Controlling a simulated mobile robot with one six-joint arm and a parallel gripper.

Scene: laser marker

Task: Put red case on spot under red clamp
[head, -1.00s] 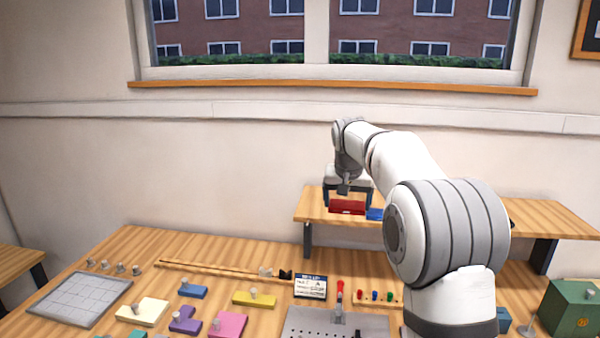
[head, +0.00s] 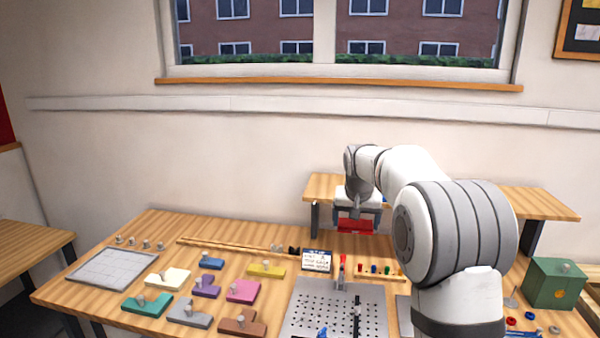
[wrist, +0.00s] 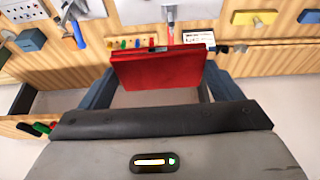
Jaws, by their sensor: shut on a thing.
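The red case (head: 355,225) is a flat red box held up in the air in front of the raised shelf. My gripper (head: 356,212) is shut on it; the wrist view shows the red case (wrist: 160,72) between the two fingers. The red clamp (head: 343,260) stands at the back edge of a perforated metal plate (head: 310,315), nearer than the case. Its red handle (wrist: 170,38) shows just beyond the case in the wrist view. The spot under the clamp is too small to make out.
Colored pegs (head: 375,269) and a small sign card (head: 317,262) flank the clamp. Several flat colored pieces with knobs, such as the yellow one (head: 266,269), lie to the left. A green box (head: 556,283) stands at right. The raised shelf (head: 530,202) is behind.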

